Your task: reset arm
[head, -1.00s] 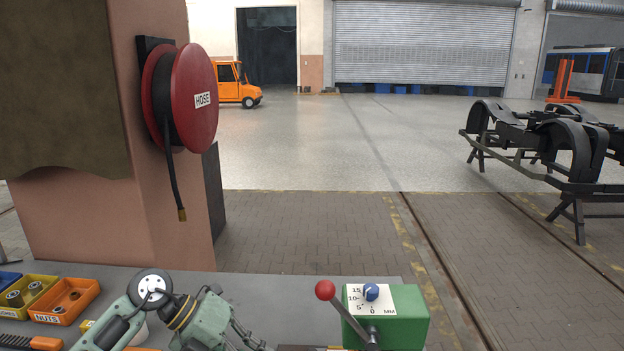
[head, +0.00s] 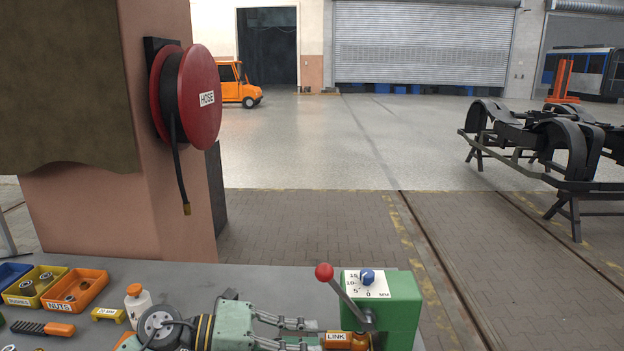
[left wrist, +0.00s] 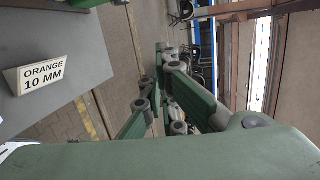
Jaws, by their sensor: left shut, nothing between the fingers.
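My left gripper (head: 312,334) comes in low over the bench in the head view, its grey-green fingers pointing right. It is shut and empty. Its tips end just left of an orange-brown part labelled LINK (head: 337,337); I cannot tell whether they touch it. The link lies against the front of a green box (head: 404,318) with a blue dial knob and a lever with a red knob (head: 324,272), leaning up to the left. In the left wrist view the green fingers (left wrist: 165,100) point away over the floor. My right gripper is not in view.
On the grey bench (head: 240,283) are an orange NUTS tray (head: 93,281), a yellow tray (head: 24,300), a white bottle (head: 138,306) and an orange-handled brush (head: 58,329). A sign reading ORANGE 10 MM (left wrist: 44,75) shows in the left wrist view. A hose reel (head: 200,98) hangs behind.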

